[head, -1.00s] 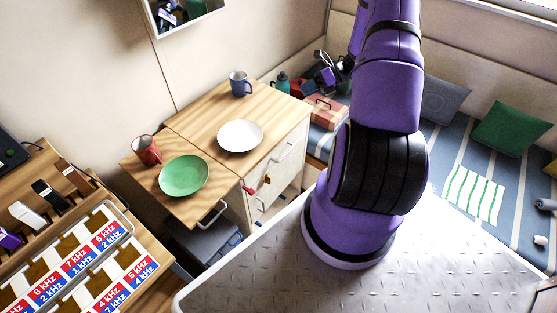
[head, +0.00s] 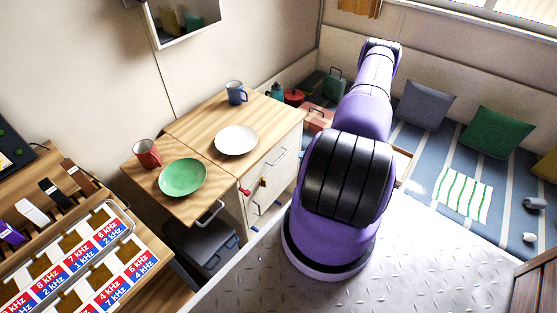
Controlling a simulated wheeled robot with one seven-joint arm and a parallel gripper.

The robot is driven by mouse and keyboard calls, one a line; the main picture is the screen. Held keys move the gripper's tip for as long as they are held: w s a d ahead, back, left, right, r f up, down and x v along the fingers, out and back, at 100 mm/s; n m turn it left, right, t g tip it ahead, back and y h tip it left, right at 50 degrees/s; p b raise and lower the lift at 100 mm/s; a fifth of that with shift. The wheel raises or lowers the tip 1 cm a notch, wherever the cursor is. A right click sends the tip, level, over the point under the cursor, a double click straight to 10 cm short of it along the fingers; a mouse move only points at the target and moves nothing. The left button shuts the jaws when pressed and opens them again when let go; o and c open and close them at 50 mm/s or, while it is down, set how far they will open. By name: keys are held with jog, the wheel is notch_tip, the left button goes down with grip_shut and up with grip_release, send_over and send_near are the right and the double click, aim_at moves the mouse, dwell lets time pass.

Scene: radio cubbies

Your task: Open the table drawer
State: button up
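The wooden table (head: 205,118) stands left of centre, with a lower left leaf and a pale cabinet under its right part. A metal handle (head: 210,212) shows at the front edge of the lower leaf. The cabinet front has an upper handle (head: 277,157) and a lower handle (head: 255,207); its fronts look closed. My purple arm rises right of the table and bends over at the top, away from the handles. My gripper is hidden behind the arm, so its opening does not show.
A green plate (head: 183,177), white plate (head: 236,140), red mug (head: 147,153) and blue mug (head: 236,92) stand on the table. A dark stool-like box (head: 205,247) sits below the leaf. A wood-edged pale panel (head: 403,166) shows partly behind my arm.

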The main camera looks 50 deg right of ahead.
aim_at(281, 158)
jog(key=x, duration=1)
grip_shut()
